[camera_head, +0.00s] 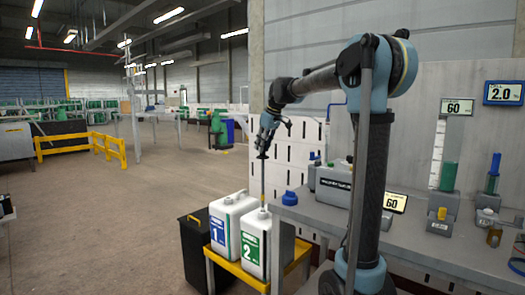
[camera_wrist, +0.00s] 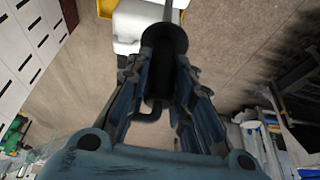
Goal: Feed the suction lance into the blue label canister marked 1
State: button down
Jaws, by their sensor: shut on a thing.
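The white canister with the blue label marked 1 (camera_head: 232,208) stands upright on a yellow-topped stand, on the left. The white canister with the green label marked 2 (camera_head: 254,245) stands beside it on the right. My gripper (camera_head: 263,150) is above them, shut on the dark head of the suction lance (camera_head: 262,185), which hangs roughly upright. The lance's lower end meets the top of canister 2 in the picture; whether it is inside an opening cannot be told. In the wrist view the dark lance head (camera_wrist: 162,60) sits between the fingers (camera_wrist: 160,85), with white canister surface (camera_wrist: 130,28) beyond.
The yellow stand (camera_head: 243,277) has a black bin (camera_head: 193,245) on its left. A blue cap (camera_head: 290,198) lies on the grey bench (camera_head: 440,245) at right. The bench also holds instruments and a measuring cylinder. The floor (camera_head: 100,215) at left is open.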

jog(key=shift+r, duration=0.35)
jog(key=shift+r, duration=1.85)
